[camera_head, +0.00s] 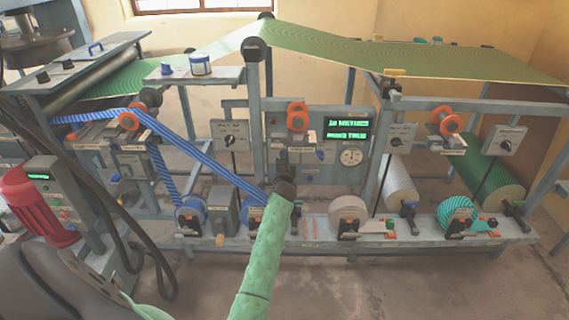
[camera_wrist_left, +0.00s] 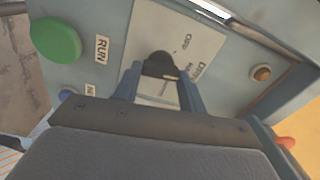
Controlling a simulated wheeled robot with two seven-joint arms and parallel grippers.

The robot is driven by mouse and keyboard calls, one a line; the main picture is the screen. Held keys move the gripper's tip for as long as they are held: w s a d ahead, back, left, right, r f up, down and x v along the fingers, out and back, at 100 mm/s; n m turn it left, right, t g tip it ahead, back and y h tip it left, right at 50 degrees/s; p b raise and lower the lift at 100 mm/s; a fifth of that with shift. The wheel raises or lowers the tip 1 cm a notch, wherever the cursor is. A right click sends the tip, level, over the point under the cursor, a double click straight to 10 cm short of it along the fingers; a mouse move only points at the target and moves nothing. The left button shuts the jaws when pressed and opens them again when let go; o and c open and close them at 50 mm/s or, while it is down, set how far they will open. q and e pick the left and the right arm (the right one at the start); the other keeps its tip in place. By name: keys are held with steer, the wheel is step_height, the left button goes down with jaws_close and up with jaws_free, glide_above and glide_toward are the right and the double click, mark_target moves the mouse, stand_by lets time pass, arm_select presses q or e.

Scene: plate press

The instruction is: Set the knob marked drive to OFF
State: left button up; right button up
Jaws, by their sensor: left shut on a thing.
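The drive knob (camera_wrist_left: 159,65) is black and sits on a pale label plate (camera_wrist_left: 200,35) in the left wrist view. OFF and part of the word DRIVE can be read on the plate, turned sideways. My left gripper (camera_wrist_left: 157,82) is shut on the knob, with a finger on each side of it. The fingers hide part of the knob, and I cannot tell which mark it points to. In the head view my left gripper (camera_head: 282,160) is at the grey control panel (camera_head: 310,172) below the green display, and it covers the knob there. My right gripper is not in view.
A green button (camera_wrist_left: 55,40) marked RUN and a small amber lamp (camera_wrist_left: 261,73) are near the knob. A blue web (camera_head: 230,178) runs just left of my gripper. A round gauge (camera_head: 351,156) is to the right, and a bench with rolls (camera_head: 348,209) stands below.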

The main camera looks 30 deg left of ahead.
arm_select(q)
steer(key=n, duration=1)
steer(key=shift+s+a+n, duration=0.1)
steer(key=shift+n, duration=0.2)
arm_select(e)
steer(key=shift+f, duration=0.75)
arm_select(q)
steer(key=o, duration=1)
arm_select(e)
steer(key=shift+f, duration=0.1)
